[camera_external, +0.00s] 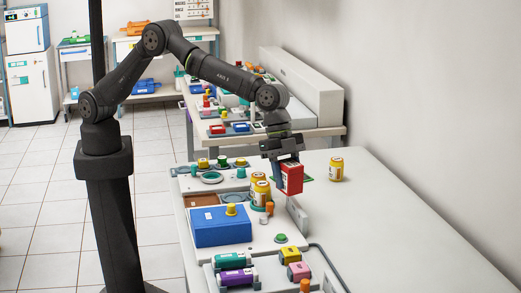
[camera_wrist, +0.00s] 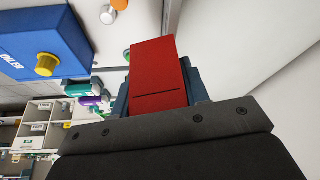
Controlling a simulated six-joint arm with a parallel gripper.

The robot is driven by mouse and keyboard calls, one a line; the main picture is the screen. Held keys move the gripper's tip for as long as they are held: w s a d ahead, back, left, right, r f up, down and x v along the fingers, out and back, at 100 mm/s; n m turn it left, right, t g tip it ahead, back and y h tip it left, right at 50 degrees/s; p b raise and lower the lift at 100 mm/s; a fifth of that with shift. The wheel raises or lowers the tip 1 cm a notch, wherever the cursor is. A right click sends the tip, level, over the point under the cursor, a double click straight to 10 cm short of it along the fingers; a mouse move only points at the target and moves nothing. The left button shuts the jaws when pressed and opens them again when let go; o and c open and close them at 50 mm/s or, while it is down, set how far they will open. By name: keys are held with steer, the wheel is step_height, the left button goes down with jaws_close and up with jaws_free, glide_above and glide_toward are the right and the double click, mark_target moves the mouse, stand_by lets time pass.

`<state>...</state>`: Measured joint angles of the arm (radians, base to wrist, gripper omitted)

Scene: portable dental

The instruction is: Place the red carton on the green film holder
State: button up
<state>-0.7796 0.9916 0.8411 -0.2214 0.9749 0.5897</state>
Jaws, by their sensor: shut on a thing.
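In the wrist view the red carton (camera_wrist: 158,72) fills the space between the blue-grey fingers of my gripper (camera_wrist: 158,90). A flat green piece, which looks like the green film holder (camera_external: 307,179), shows at the carton's right edge on the white table. Most of it is hidden behind the carton. I cannot tell whether the carton touches it. The film holder is not visible in the wrist view.
A yellow jar (camera_external: 336,169) stands just right of the carton. Yellow jars (camera_external: 260,192) stand close to its left. A blue box (camera_external: 222,227) with a yellow knob sits on the tray at the front left. The table's right side (camera_external: 400,220) is clear.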

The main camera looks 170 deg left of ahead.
steer(key=s+n+g+y, duration=0.15)
steer(key=s+n, duration=0.45)
steer(key=s, duration=1.6)
steer(key=shift+t+y, duration=0.25)
steer(key=s+a+f, duration=0.2)
steer(key=a, duration=0.1)
steer(key=s+a+f, duration=0.2)
steer(key=a, duration=0.1)
steer(key=s+a+f, duration=0.2)
steer(key=a, duration=0.1)
steer(key=shift+s, duration=0.15)
steer(key=shift+s+a+f, duration=0.25)
steer(key=shift+a+f, duration=0.05)
steer(key=shift+f, duration=2)
steer(key=shift+f, duration=0.1)
steer(key=o, duration=0.7)
